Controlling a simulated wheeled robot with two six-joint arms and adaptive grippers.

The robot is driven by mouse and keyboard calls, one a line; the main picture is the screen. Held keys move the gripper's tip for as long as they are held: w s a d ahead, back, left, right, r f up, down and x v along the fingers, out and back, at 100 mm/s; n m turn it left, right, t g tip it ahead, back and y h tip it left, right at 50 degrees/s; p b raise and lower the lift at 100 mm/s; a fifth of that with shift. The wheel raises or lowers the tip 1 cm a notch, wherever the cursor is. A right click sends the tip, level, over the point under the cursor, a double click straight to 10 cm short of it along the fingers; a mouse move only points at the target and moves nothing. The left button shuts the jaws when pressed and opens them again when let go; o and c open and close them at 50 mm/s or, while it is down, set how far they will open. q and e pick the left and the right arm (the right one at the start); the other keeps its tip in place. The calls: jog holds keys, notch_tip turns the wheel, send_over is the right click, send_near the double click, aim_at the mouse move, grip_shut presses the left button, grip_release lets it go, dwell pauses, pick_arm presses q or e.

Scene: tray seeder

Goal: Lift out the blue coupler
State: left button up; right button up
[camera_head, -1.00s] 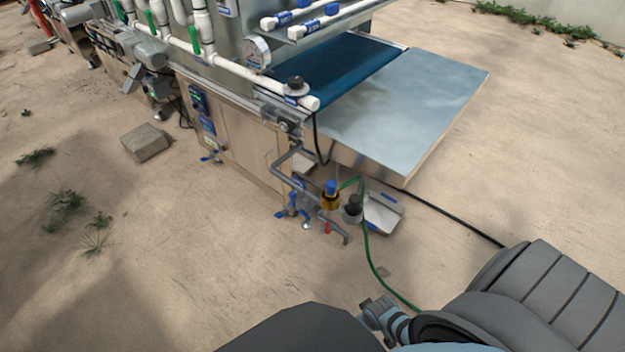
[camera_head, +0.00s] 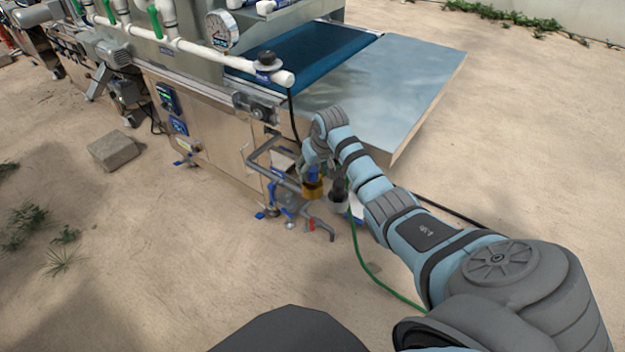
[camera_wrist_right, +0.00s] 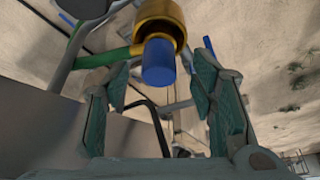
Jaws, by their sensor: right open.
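The blue coupler (camera_wrist_right: 158,62) shows in the right wrist view as a short blue cylinder seated in a brass-yellow cup (camera_wrist_right: 160,18). It sits between and just beyond the fingertips of my right gripper (camera_wrist_right: 158,75), which is open and not touching it as far as I can see. In the head view the yellow cup (camera_head: 312,188) stands beside the machine's lower corner, and my right gripper (camera_head: 316,160) hangs right above it. The wrist and fingers hide most of the coupler there. My left gripper is not in view.
A dark-topped fitting (camera_head: 338,190) stands right of the cup. Grey bent pipes (camera_head: 265,152) and a red-marked handle (camera_head: 312,225) are close on the left. The metal table (camera_head: 400,85) overhangs behind. A green hose (camera_head: 360,255) runs along the sand. Open sand lies in front.

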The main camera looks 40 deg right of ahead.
aim_at(313, 180)
jog(key=b+x, duration=0.1)
jog(key=x, duration=0.2)
jog(key=shift+s+f, duration=0.1)
jog(key=shift+f, duration=0.15)
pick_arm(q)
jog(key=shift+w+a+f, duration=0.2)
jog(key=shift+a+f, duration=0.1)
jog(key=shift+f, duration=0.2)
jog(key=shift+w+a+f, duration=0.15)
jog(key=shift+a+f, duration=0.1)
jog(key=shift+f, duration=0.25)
pick_arm(e)
jog(key=shift+r, duration=0.1)
grip_shut()
